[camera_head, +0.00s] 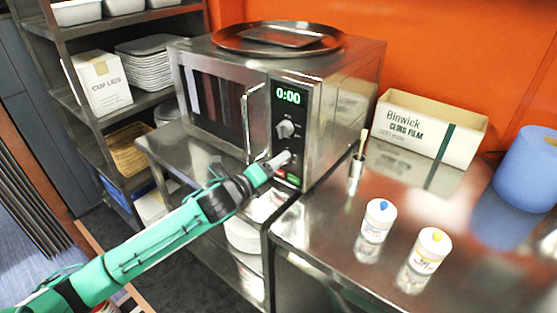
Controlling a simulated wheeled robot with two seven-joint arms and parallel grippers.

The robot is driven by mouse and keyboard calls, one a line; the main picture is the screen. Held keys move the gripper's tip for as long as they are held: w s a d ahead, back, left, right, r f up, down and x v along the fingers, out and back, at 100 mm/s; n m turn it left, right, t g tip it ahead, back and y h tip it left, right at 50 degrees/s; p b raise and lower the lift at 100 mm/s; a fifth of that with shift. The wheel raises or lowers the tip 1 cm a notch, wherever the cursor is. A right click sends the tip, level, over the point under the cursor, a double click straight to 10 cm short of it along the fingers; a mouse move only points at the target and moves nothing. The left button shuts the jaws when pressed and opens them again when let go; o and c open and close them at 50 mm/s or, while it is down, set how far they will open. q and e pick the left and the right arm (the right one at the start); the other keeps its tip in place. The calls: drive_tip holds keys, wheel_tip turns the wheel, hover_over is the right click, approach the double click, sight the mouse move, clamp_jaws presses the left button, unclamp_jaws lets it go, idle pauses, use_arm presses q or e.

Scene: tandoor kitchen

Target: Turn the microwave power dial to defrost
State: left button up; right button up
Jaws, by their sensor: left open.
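The microwave (343,95) is a steel box on a steel counter, with its door shut and its display (287,95) reading 0:00 in green. A round grey dial (286,129) sits on the black control panel below the display. Its markings are too small to read. The fingers hide part of the lower panel. A red and a green button (294,180) show beneath them. My right gripper is out of view.
A round tray (228,41) lies on the microwave. To its right stand a cling film box (424,130), a narrow metal cup (356,172), two white bottles (376,220) and a blue roll (527,168). A shelf rack (92,130) stands left.

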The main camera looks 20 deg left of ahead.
use_arm(q)
drive_tip(key=shift+w+d, duration=0.2)
drive_tip(key=shift+w, duration=0.3)
drive_tip(key=c, duration=1)
drive_tip(key=shift+o, duration=0.2)
